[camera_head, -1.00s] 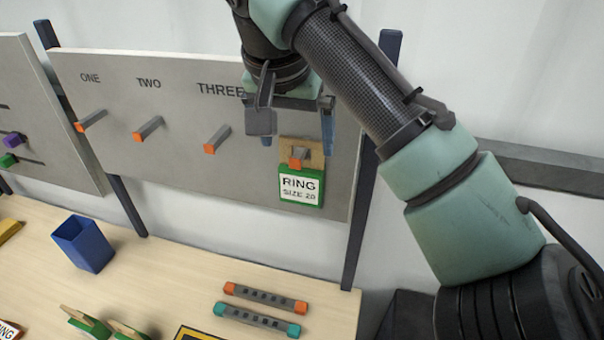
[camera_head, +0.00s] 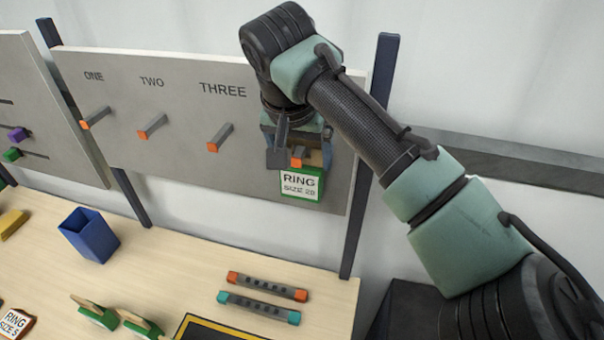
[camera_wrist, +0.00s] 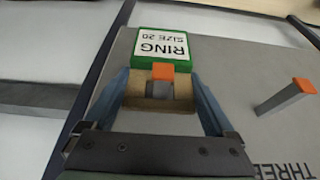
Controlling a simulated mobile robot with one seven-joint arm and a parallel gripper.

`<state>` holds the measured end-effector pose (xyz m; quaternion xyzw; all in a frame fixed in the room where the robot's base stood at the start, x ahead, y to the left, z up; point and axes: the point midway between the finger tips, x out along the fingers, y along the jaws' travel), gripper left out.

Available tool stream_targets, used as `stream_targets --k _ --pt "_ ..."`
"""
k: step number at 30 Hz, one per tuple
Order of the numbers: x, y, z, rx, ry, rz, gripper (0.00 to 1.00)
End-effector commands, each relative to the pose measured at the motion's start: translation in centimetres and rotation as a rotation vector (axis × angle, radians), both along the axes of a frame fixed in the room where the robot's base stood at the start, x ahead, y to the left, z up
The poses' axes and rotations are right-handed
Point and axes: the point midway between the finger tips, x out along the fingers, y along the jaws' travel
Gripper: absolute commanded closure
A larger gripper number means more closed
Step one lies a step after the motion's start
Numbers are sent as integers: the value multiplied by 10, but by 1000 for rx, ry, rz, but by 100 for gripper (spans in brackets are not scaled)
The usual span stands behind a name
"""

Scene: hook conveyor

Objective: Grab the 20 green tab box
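The green tab box (camera_head: 300,185) has a white label reading "RING SIZE 20" and a tan tab with a hole. It hangs on an orange-tipped grey hook on the right of the board. In the wrist view the box (camera_wrist: 161,45) shows upside down, with its tan tab (camera_wrist: 132,105) around the hook (camera_wrist: 162,78). My gripper (camera_head: 297,155) is at the tab, its blue fingers on either side of it. In the wrist view my gripper (camera_wrist: 165,95) has its fingers spread close to the tab's sides; I cannot tell whether they touch it.
Empty hooks stick out under ONE (camera_head: 95,118), TWO (camera_head: 153,126) and THREE (camera_head: 220,138). A blue bin (camera_head: 90,237), orange-ended bar (camera_head: 268,286) and teal-ended bar (camera_head: 259,306) are on the table. More green tab boxes (camera_head: 98,314) lie at the front. A dark post (camera_head: 368,160) stands right of my gripper.

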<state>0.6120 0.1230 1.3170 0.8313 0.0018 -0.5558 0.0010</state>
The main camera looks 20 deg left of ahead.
Motion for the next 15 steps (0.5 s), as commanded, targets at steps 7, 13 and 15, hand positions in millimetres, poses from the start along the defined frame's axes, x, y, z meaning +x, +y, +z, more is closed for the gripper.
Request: stream_targets --k 7,13,15 --pt "0 0 1 0 -1 0 67" --pt "0 0 1 0 -2 0 67" --pt "0 0 2 1 -2 0 67"
